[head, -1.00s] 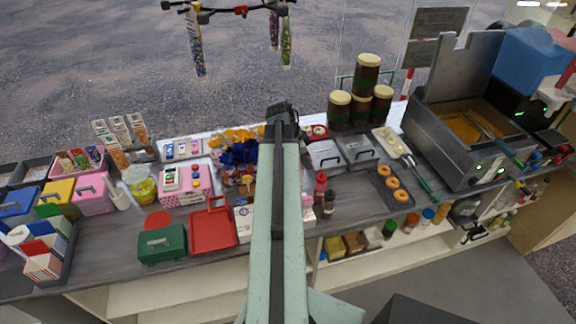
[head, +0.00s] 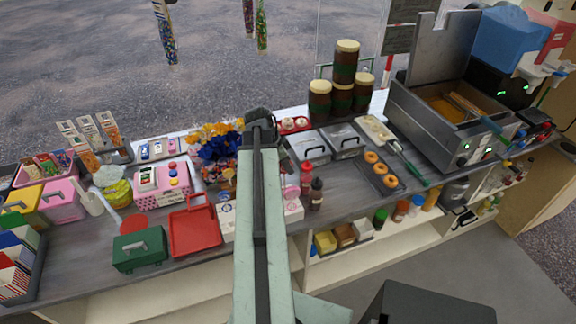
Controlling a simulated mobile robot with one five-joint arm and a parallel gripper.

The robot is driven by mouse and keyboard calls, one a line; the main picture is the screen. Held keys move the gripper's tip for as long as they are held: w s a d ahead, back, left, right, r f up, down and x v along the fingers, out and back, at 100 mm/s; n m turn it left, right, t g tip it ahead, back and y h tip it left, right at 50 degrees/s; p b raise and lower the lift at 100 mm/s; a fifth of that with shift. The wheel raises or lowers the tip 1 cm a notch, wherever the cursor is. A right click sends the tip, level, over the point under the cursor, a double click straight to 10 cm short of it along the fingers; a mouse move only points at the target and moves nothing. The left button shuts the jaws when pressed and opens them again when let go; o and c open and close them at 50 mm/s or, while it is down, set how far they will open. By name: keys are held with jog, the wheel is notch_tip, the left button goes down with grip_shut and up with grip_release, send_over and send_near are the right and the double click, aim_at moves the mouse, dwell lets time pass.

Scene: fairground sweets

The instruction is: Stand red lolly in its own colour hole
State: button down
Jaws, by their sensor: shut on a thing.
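My gripper (head: 261,122) is seen from behind at the end of my raised arm, above the back of the counter, right of a cluster of blue and orange sweets. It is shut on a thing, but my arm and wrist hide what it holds. I cannot make out a red lolly for certain. A pink dotted box (head: 163,193) with red and blue round pieces on top stands left of my gripper. I cannot tell whether it is the holder with coloured holes.
A red tray (head: 194,231) and a green box (head: 140,250) stand at the front left. Brown jars (head: 343,83) are stacked at the back. Red and dark bottles (head: 316,195) stand right of my arm. A doughnut tray (head: 380,176) and a metal fryer (head: 445,125) are further right.

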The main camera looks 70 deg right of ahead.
dwell(0.7)
jog(key=shift+f+b, duration=0.3)
jog(key=shift+b, duration=0.05)
jog(key=shift+f, duration=0.1)
jog(key=shift+f+b, duration=0.55)
jog(key=shift+b, duration=0.1)
jog(key=shift+f+b, duration=0.65)
